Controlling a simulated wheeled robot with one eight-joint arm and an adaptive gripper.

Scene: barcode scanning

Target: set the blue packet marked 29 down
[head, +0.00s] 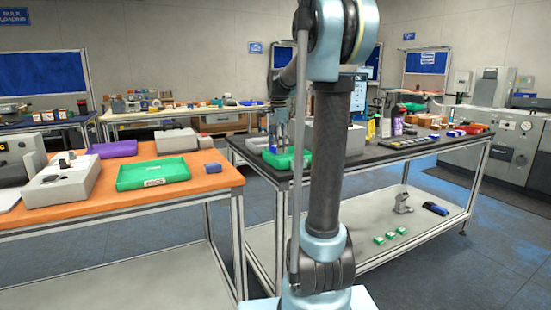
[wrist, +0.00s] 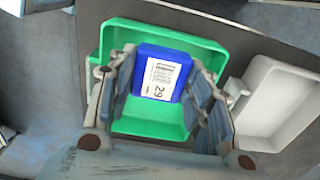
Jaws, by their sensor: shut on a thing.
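The blue packet (wrist: 148,60), with a white label reading 29, is between the fingers of my gripper (wrist: 160,85) in the wrist view. My gripper is shut on it from both sides. Packet and fingers appear over a green tray (wrist: 150,131), whose floor shows below the packet. I cannot tell whether the packet touches the tray floor. In the head view my gripper (head: 281,140) is at the left end of the dark-topped table, at the green tray there (head: 282,160).
A white tray (wrist: 277,98) stands right beside the green one in the wrist view. The dark table (head: 350,155) carries several items to the right.

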